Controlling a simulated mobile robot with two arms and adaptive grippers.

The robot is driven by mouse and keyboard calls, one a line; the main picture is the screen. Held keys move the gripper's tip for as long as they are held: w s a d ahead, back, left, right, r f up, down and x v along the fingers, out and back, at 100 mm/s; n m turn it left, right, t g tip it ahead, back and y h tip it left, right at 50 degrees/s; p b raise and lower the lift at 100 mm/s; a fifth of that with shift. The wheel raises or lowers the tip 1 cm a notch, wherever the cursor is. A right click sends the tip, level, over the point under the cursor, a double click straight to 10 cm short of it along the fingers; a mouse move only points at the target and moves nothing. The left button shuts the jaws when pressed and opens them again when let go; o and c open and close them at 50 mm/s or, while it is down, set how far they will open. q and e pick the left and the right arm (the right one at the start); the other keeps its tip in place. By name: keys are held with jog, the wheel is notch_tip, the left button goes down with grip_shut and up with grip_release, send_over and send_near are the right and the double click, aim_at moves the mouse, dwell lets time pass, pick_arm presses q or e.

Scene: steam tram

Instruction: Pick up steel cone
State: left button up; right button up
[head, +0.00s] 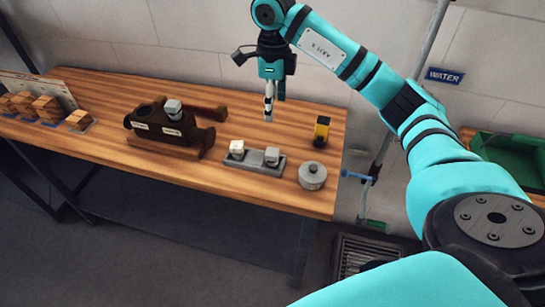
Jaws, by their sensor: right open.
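My right gripper (271,104) points down over the back of the wooden table, behind a small grey tray (254,168). It is open and nothing shows between its fingers. No plain cone shape can be made out. In the tray sit a pale block (237,150) at the left and a grey metal-looking piece (271,156) at the right; both are too small to tell their exact shape. A round grey lidded piece with a knob (312,177) stands right of the tray, near the front edge. My left gripper is out of view.
A dark brown tram body (160,128) with a grey piece (173,108) on top stands left of the tray. A yellow and black object (321,131) stands at the right. Wooden blocks (48,108) are at far left. A green bin (510,155) is beyond the table.

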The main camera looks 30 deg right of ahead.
jog(key=p, duration=0.3)
send_near(273, 151)
jog(key=f, duration=0.5)
jog(key=shift+w+d+f, duration=0.1)
jog(key=shift+w+f, duration=0.05)
jog(key=shift+w, duration=0.05)
jog(key=shift+s+f, duration=0.15)
jog(key=shift+f, duration=0.45)
jog(key=f+p, duration=0.2)
jog(key=f, duration=0.1)
jog(key=shift+s+f, duration=0.2)
jog(key=shift+f, duration=0.05)
jog(key=shift+w+f, duration=0.1)
jog(key=shift+f, duration=0.3)
jog(key=shift+c, duration=0.3)
jog(key=shift+r, duration=0.1)
grip_shut()
